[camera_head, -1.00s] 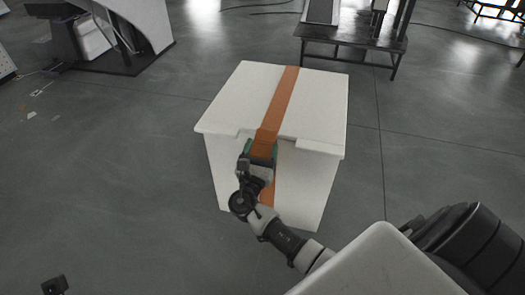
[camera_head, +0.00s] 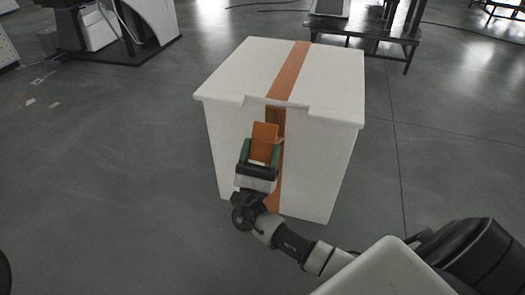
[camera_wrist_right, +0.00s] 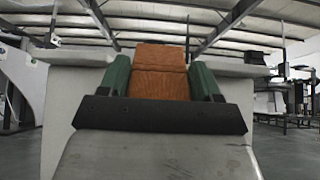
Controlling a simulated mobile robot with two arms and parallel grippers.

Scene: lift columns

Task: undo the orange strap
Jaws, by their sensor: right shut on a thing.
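A white box (camera_head: 222,140) with a lid stands on the floor. The orange strap (camera_head: 289,72) runs over the lid (camera_head: 330,75) and down the front. My right gripper (camera_head: 260,154) is in front of the box, shut on a broad loose-looking orange end of the strap. This end stands out from the box front between the green fingers. In the right wrist view the strap end (camera_wrist_right: 160,72) fills the space between the fingers of the gripper (camera_wrist_right: 163,82). More strap shows on the front below the lid, partly hidden by the gripper. My left gripper does not show clearly.
A dark bench (camera_head: 365,30) stands behind the box at the right. Dark and white equipment (camera_head: 110,30) stands at the back left. The grey floor (camera_head: 100,150) left of the box is open.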

